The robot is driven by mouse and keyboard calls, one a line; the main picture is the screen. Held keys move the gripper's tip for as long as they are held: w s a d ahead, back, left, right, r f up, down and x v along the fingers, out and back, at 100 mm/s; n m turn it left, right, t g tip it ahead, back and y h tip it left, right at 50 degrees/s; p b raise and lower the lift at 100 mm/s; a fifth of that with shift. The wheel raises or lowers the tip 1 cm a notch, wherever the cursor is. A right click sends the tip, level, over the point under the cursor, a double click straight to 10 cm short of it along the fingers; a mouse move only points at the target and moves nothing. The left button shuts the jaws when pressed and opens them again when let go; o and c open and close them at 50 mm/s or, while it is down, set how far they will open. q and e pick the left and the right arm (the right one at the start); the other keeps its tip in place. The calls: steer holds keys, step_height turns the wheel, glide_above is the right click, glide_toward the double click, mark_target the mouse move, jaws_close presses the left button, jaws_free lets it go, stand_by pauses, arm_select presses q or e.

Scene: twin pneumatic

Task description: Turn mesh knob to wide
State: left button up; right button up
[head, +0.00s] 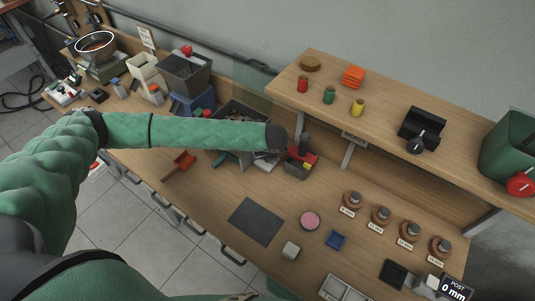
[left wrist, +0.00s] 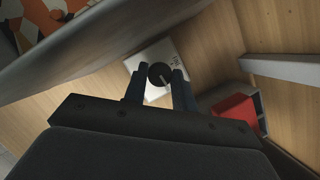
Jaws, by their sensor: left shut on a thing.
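In the left wrist view a round black knob (left wrist: 160,73) sits on a white plate (left wrist: 150,58) with small dark markings too small to read. A pale line shows on the knob's face. The two dark fingers of my left gripper (left wrist: 159,88) are on either side of the knob, shut on it. In the head view my left arm reaches across the bench to the right, and the knob and fingers are hidden behind its end. Which setting the knob points to cannot be told. My right gripper is not in view.
A dark bin (head: 240,112) lies behind my forearm. A dark mat (head: 255,221) and pink disc (head: 309,220) lie in front.

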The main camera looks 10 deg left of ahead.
arm_select(q)
steer(key=shift+m, duration=0.6)
steer(key=o, duration=1)
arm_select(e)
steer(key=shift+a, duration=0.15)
arm_select(q)
steer(key=shift+s+d+r+b, duration=0.1)
steer(key=shift+s+r+b, duration=0.1)
steer(key=shift+r+b, duration=0.3)
steer(key=b+v, duration=0.2)
steer(key=v, duration=0.4)
steer(key=shift+s+r+b, duration=0.25)
steer(key=shift+r+b, duration=0.1)
steer(key=shift+b, duration=0.05)
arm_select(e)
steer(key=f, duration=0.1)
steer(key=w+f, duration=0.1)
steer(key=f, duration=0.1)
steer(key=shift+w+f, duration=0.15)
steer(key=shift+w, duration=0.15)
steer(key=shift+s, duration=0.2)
